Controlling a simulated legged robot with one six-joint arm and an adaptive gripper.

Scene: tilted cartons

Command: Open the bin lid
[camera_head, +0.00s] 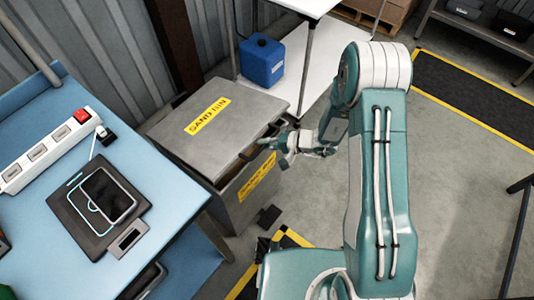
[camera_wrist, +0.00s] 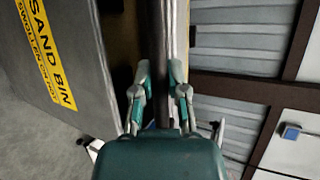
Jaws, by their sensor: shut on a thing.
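The grey sand bin (camera_head: 238,205) stands on the floor near the wall, with a yellow label on its front. Its flat grey lid (camera_head: 180,135) carries a yellow SAND BIN label and lies nearly level. A dark handle bar (camera_head: 249,151) runs along that edge. My gripper (camera_head: 276,143) is at the bar. In the wrist view my gripper (camera_wrist: 161,80) has one finger on each side of the dark bar (camera_wrist: 156,35), closed on it. The bin's labelled front (camera_wrist: 80,75) is at left.
A blue workbench (camera_head: 55,115) with a power strip (camera_head: 45,150) and a phone on a dark pad (camera_head: 70,215) stands close at left. A shelf with a blue canister (camera_head: 262,60) is behind the bin. Open floor (camera_head: 460,180) lies at right.

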